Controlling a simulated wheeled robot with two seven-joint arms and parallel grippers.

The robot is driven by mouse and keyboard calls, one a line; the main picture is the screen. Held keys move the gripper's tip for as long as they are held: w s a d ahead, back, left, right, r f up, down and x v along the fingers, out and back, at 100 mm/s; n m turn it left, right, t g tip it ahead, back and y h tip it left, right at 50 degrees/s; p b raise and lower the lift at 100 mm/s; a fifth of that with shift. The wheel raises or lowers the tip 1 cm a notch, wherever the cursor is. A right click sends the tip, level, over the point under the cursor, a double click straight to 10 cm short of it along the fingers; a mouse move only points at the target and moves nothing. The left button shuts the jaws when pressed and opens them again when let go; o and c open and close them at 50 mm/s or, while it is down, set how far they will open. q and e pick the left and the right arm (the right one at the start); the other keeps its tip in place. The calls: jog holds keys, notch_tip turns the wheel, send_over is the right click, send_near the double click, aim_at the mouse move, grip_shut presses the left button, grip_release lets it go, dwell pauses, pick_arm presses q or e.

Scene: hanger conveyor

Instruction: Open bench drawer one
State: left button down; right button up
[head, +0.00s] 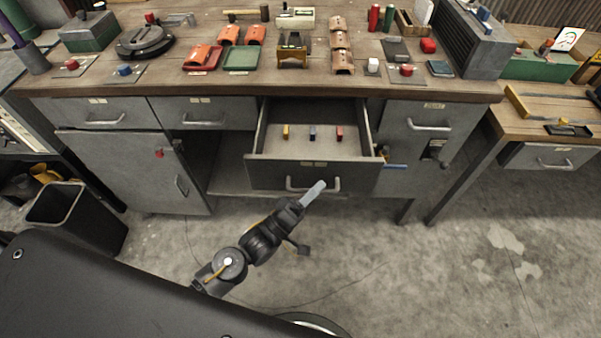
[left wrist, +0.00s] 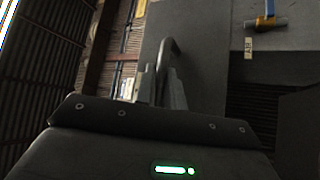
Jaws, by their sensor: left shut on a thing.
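A grey bench drawer (head: 290,176) in the middle of the workbench stands pulled out, its inside showing. It holds a small yellow, a blue and a red item in a row. Its label is too small to read. My left gripper (head: 314,192) is at the metal bar handle (head: 332,187) on the drawer's front, with its fingers shut on it. In the left wrist view the handle (left wrist: 168,50) rises at the fingers (left wrist: 160,88). My right gripper is not in view.
Closed drawers (head: 90,113) and a cabinet door lie left of the open drawer, another closed drawer (head: 415,122) to its right. A black bin (head: 75,215) stands at left. The concrete floor before the bench is mostly clear.

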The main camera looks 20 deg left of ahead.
pick_arm(q)
jog(key=shift+s+d, duration=0.15)
jog(key=shift+s, duration=0.3)
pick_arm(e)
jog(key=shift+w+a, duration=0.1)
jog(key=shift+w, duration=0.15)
pick_arm(q)
jog(key=c, duration=1.8)
grip_release()
jog(key=shift+o, duration=0.2)
jog(key=shift+f, duration=0.1)
jog(key=b+v, duration=0.1)
jog(key=v, duration=0.9)
jog(key=shift+s+a+b, duration=0.25)
jog(key=shift+s+b, duration=0.05)
jog(key=shift+b, duration=0.1)
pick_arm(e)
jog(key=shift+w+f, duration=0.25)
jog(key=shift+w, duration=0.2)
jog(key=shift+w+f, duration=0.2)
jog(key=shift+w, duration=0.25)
pick_arm(q)
jog(key=shift+f, duration=0.15)
